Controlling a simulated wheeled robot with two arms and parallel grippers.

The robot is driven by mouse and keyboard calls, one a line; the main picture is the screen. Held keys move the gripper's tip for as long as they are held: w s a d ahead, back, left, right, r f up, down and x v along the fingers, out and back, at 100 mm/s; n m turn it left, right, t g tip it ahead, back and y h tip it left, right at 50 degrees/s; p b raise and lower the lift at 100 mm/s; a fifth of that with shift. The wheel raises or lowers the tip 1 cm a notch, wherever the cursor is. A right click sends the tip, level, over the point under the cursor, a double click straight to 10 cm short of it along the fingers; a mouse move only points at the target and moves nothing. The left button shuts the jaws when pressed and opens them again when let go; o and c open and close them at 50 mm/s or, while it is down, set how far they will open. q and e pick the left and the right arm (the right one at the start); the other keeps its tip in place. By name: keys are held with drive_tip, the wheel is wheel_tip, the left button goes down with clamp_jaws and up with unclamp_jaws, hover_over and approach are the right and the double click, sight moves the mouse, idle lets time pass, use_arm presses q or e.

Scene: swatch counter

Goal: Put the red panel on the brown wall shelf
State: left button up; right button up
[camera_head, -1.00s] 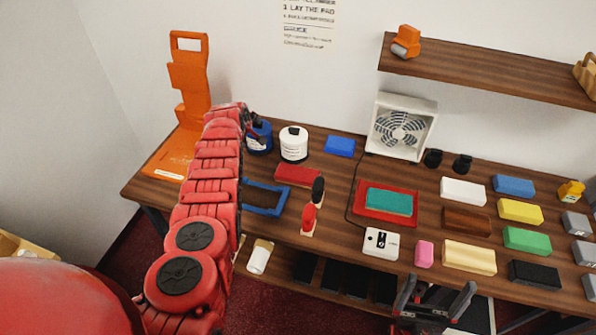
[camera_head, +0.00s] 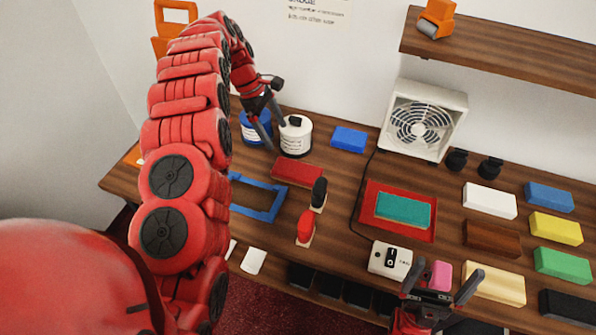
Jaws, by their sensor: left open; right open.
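The red panel (camera_head: 297,174) is a flat red block lying on the wooden table, left of the middle. The brown wall shelf (camera_head: 500,46) is on the wall at the upper right, above the table. My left gripper (camera_head: 277,136) is open and empty, pointing down in front of the blue and white tubs, behind and a little left of the red panel. My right gripper (camera_head: 446,270) is open at the table's front edge, its fingers apart on either side of a pink block in the picture; I see no hold on it.
An orange tape dispenser (camera_head: 436,18) stands on the shelf's left end. A white fan (camera_head: 423,118) stands below it. Several coloured blocks fill the right side.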

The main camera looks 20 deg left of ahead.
use_arm(q)
drive_tip(key=p, duration=0.3)
approach(297, 170)
drive_tip(key=shift+x, duration=0.9)
drive_tip(key=shift+d+f, duration=0.15)
drive_tip(key=shift+f, duration=0.5)
drive_tip(key=p+x, duration=0.2)
drive_tip(key=x, duration=0.2)
drive_tip(key=shift+s+d+f+p, duration=0.1)
drive_tip(key=shift+d+f+p, duration=0.1)
drive_tip(key=shift+p, duration=0.15)
drive_tip(key=shift+d+f, duration=0.2)
drive_tip(key=shift+f, duration=0.25)
drive_tip(key=c, duration=1.2)
drive_tip(key=shift+o, duration=0.2)
drive_tip(key=shift+r, duration=0.15)
